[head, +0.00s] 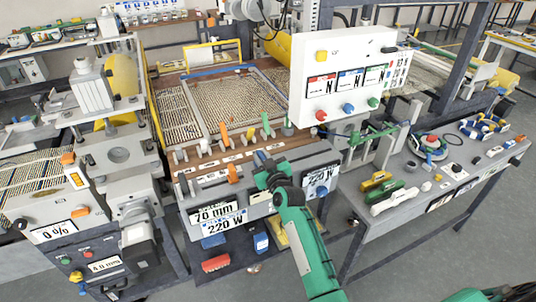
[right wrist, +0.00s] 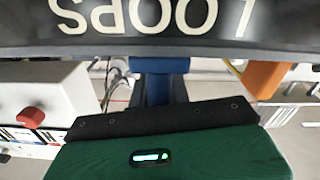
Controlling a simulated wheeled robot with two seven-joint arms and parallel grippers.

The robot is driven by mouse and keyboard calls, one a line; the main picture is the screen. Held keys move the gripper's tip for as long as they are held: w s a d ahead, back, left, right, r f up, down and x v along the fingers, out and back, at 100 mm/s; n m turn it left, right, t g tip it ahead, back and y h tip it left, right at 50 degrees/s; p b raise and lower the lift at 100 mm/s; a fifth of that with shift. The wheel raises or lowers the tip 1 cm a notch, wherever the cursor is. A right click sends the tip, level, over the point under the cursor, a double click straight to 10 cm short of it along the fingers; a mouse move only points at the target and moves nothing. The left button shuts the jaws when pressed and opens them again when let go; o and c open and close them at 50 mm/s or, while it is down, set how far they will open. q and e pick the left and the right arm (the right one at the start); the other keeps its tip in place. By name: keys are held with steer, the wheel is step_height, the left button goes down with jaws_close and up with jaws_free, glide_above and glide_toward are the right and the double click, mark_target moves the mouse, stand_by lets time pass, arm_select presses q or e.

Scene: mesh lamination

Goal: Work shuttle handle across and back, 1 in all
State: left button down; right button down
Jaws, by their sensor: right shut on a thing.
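My right gripper (head: 263,160) reaches in from the bottom of the head view on a green arm, to the front of the middle machine. It is shut on a blue handle (right wrist: 158,85), which I take for the shuttle handle. The handle shows in the right wrist view between the dark gripper bar and a dark label strip with the upside-down word "LOOPS" (right wrist: 150,18). The mesh bed (head: 240,102) lies behind the gripper. My left gripper is not in view.
A white control box (head: 340,80) with coloured buttons rises to the right. A grey side table (head: 460,195) holds tools. A grey press (head: 120,155) stands left.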

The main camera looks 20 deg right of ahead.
steer(key=shift+a, duration=0.1)
steer(key=c, duration=1.5)
jaws_free()
steer(key=shift+o, duration=0.7)
steer(key=shift+a, duration=0.15)
steer(key=shift+s+f, duration=0.15)
steer(key=shift+s, duration=0.45)
steer(key=s+d+b, duration=0.1)
steer(key=s+b, duration=0.3)
steer(key=s, duration=0.8)
steer(key=shift+s, duration=0.35)
